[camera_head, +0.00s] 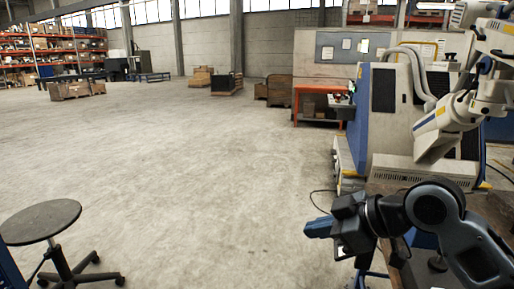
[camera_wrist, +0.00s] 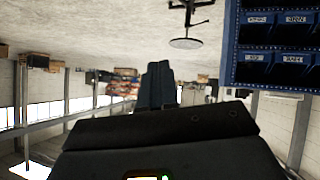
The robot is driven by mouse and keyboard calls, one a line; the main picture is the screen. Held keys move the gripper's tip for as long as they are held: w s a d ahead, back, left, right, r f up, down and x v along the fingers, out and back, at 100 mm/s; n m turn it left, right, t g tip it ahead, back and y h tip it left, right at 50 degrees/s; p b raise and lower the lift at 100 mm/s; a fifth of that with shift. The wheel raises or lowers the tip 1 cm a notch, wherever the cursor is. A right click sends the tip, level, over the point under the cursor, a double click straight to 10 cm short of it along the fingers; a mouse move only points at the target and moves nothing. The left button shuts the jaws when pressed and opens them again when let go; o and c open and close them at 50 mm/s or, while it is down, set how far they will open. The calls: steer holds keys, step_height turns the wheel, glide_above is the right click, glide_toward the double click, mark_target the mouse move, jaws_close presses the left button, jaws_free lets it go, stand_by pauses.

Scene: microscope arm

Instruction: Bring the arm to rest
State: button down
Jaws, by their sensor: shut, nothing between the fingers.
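My gripper (camera_head: 320,228) is at the lower right of the head view, at the end of my dark arm, pointing left. Its blue fingers are together with nothing between them. In the wrist view the shut fingers (camera_wrist: 158,84) stick out from the dark gripper body, and that picture is upside down. The gripper is in free air, apart from other things. A large white microscope arm (camera_head: 440,125) hangs at the right of the head view, above and behind my arm.
A round black stool (camera_head: 42,222) stands at lower left; it also shows in the wrist view (camera_wrist: 185,43). A blue rack of labelled bins (camera_wrist: 275,45) is in the wrist view. A machine (camera_head: 385,100) and an orange table (camera_head: 318,90) stand behind. The middle floor is clear.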

steer(key=s+a+m+t+y, duration=0.2)
steer(key=s+a+m+t, duration=0.2)
steer(key=a+m+t, duration=0.3)
steer(key=s+d+f+m+t+h, duration=0.1)
steer(key=s+d+f+m+h, duration=0.2)
steer(key=s, duration=0.4)
steer(key=s+d+f+m+h, duration=0.1)
steer(key=s+f+m+h, duration=0.25)
steer(key=s, duration=0.35)
steer(key=s+d+f+m+t+h, duration=0.1)
steer(key=s+d+f+m+h, duration=0.2)
steer(key=s, duration=0.5)
steer(key=s+d+n, duration=0.1)
steer(key=s+d, duration=0.2)
steer(key=s, duration=0.3)
steer(key=s+d+r+n, duration=0.1)
steer(key=s+d, duration=0.2)
steer(key=s, duration=0.4)
steer(key=s+d+n+g, duration=0.1)
steer(key=s+d, duration=0.2)
steer(key=s, duration=0.3)
steer(key=shift+s+r+h, duration=0.2)
steer(key=shift+h, duration=0.15)
